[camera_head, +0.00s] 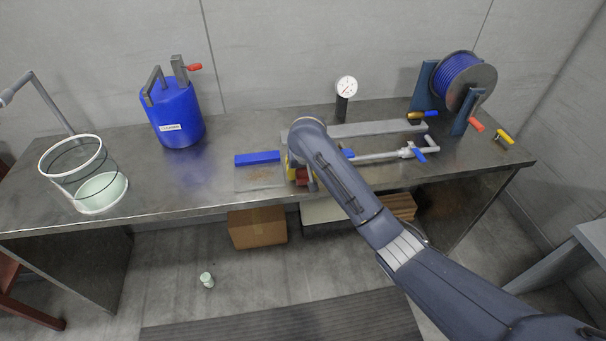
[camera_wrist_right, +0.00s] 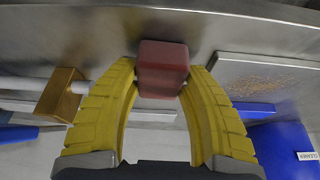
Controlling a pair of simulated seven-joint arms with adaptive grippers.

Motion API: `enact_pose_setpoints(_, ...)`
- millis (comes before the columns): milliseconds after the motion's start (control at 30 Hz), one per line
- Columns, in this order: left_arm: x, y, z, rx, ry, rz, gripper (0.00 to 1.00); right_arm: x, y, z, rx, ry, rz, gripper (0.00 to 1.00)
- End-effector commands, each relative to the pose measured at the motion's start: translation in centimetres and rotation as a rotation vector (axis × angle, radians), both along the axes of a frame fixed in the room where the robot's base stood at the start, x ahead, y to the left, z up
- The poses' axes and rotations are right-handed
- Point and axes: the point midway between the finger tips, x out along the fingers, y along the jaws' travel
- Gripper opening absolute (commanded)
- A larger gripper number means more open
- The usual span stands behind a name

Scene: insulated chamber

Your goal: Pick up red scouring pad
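The red scouring pad (camera_wrist_right: 162,68) is a small dark red block, seen in the right wrist view between the yellow fingers of my right gripper (camera_wrist_right: 161,75). The fingertips meet its two sides with no visible gap. In the head view only a bit of the red pad (camera_head: 302,173) shows beneath my right wrist, near the bench's front edge. My right gripper (camera_head: 297,172) is mostly covered there by its own arm. I cannot tell whether the pad is clear of the bench top. My left gripper is in neither view.
A brown block (camera_wrist_right: 60,94) lies beside the right gripper. A plate with brown grains (camera_head: 260,178) and a blue bar (camera_head: 257,158) are to the left. A pipe with valve (camera_head: 385,155) is to the right. A blue canister (camera_head: 174,112) stands further left on the steel bench (camera_head: 150,190).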

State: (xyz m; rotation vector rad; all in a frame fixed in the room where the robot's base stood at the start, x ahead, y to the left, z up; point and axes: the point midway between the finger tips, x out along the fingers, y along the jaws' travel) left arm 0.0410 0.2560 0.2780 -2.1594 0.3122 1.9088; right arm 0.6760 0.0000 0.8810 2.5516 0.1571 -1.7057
Motion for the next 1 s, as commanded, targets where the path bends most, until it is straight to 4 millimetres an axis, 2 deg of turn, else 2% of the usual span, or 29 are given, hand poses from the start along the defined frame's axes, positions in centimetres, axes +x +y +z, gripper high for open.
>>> enact_pose_setpoints(33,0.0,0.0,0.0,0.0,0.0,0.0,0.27,0.0,0.0,0.0,0.0,0.0,0.0,0.31)
enact_pose_setpoints(100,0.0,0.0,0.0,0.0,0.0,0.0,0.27,0.0,0.0,0.0,0.0,0.0,0.0,0.23)
enact_pose_setpoints(533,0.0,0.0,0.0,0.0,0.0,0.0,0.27,0.0,0.1,0.4,0.001,0.0,0.0,0.23)
enact_pose_setpoints(667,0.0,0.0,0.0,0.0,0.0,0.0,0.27,0.0,0.2,1.9,0.003,-0.003,0.0,0.23)
enact_pose_setpoints(1000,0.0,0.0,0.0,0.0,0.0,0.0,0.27,0.0,0.2,7.1,0.004,0.0,0.001,0.23)
